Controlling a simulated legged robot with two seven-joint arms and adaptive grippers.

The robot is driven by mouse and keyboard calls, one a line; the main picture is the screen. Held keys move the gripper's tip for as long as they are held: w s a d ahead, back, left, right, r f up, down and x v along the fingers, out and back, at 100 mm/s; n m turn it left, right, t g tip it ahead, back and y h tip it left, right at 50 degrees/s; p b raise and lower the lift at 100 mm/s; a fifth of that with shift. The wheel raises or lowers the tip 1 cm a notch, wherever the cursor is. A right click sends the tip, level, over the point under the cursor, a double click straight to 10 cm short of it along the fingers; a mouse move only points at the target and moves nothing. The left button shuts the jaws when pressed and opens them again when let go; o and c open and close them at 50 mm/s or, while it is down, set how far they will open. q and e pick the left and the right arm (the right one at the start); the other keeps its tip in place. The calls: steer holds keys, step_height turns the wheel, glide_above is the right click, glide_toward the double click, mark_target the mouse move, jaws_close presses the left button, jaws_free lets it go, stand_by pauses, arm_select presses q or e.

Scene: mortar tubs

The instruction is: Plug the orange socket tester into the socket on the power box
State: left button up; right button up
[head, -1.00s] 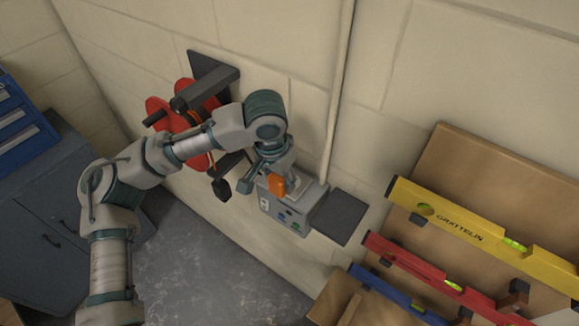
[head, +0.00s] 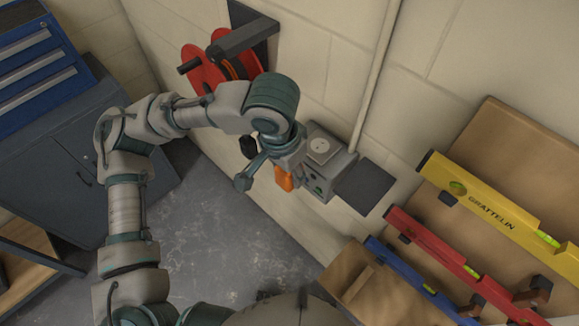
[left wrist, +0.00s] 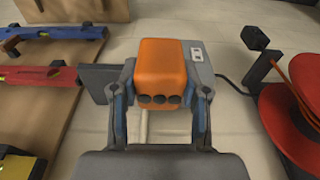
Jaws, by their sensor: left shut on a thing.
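The orange socket tester (head: 284,178) is held in my left gripper (head: 282,168), which is shut on it. In the left wrist view the tester (left wrist: 161,70) sits between both fingers of the gripper (left wrist: 160,98), with dark round spots on its near face. The grey power box (head: 318,187) is on the wall, just right of the tester. Its round pale socket (head: 322,147) faces up on its top and is uncovered. In the left wrist view the box (left wrist: 197,72) is partly hidden behind the tester. Whether tester and box touch I cannot tell. My right gripper is not in view.
A red cable reel (head: 203,70) on a wall bracket is left of the box. A dark plate (head: 364,187) juts out at its right. Yellow (head: 490,207) and red (head: 440,252) spirit levels hang on a wooden board further right. A blue tool chest (head: 45,75) is at left.

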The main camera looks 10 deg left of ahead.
arm_select(q)
steer(key=shift+w+d+r+p, duration=0.15)
steer(key=shift+w+r+p, duration=0.1)
steer(key=shift+r+p, duration=0.15)
steer(key=w+d+p, duration=0.3)
steer(key=w+p, duration=0.3)
steer(key=w, duration=0.1)
steer(key=w+d+r+p, duration=0.1)
steer(key=w+d+p, duration=0.1)
steer(key=w+p, duration=0.5)
steer(key=shift+d, duration=0.4)
steer(key=shift+w+a, duration=0.1)
steer(key=shift+a, duration=0.05)
steer(key=shift+f, duration=0.15)
